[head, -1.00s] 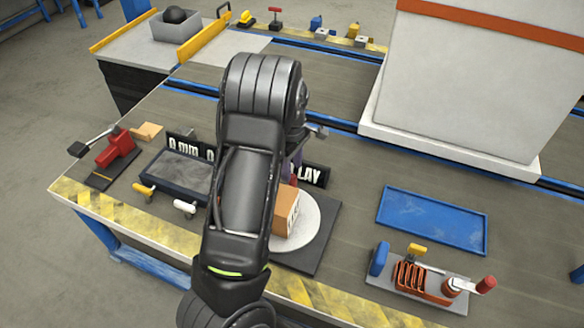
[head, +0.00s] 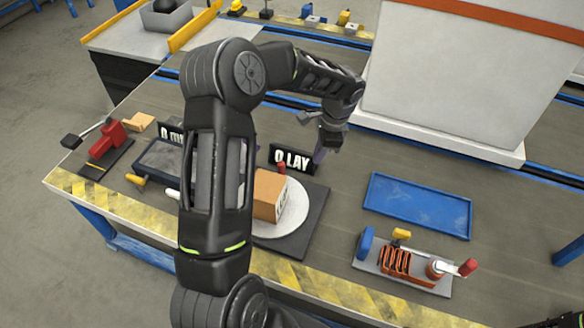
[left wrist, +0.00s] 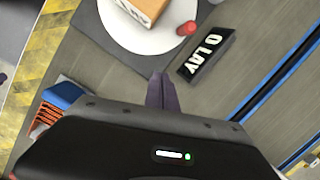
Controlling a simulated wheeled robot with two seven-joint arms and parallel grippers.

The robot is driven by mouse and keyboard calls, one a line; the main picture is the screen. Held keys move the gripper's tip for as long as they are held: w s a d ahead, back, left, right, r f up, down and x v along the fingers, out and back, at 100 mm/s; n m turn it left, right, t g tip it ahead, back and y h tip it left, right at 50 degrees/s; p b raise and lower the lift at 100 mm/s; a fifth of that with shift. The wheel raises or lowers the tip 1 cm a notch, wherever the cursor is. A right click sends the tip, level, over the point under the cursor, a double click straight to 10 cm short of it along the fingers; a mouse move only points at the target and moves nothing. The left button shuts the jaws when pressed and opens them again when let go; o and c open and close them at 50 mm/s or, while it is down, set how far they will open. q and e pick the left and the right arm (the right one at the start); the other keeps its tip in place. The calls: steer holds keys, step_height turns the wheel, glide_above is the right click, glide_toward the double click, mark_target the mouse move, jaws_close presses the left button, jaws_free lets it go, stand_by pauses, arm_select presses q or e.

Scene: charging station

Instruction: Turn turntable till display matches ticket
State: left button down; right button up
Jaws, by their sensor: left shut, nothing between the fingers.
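The turntable is a white disc (head: 294,222) on a dark square base (head: 316,215); it also shows in the left wrist view (left wrist: 165,38). A cardboard box (head: 266,192) with dark lettering on one side sits on the disc. A red peg (head: 281,168) stands at the disc's rim, clearer in the left wrist view (left wrist: 187,28). A black sign reading "0 LAY" (head: 292,159) stands behind the disc. My left gripper (head: 319,157) is shut and empty, beside the base and right of the sign; its fingertips (left wrist: 162,78) are apart from the peg. I cannot tell which sign is the ticket.
A second black sign (head: 171,134), partly hidden by my left arm, stands behind a dark tray (head: 160,158). A red clamp (head: 109,138) is at left. A blue tray (head: 418,206) and a fixture with an orange coil (head: 396,260) are at right. A pale block stands behind.

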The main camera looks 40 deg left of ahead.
arm_select(q)
steer(key=m, duration=0.2)
steer(key=a+m, duration=0.1)
steer(key=m, duration=0.2)
steer(key=shift+s+a+r+y, duration=0.15)
steer(key=shift+y, duration=0.15)
glide_toward(291, 182)
steer(key=d+f, duration=0.1)
steer(key=f, duration=0.1)
steer(key=shift+w+d+f, duration=0.3)
steer(key=shift+d+f, duration=0.05)
steer(key=shift+d, duration=0.05)
steer(key=a, duration=0.1)
steer(key=s+a, duration=0.1)
steer(key=a, duration=0.1)
steer(key=shift+a+p, duration=0.1)
steer(key=shift+p, duration=0.2)
steer(key=shift+s+a, duration=0.15)
steer(key=shift+a, duration=0.2)
steer(key=shift+f, duration=0.1)
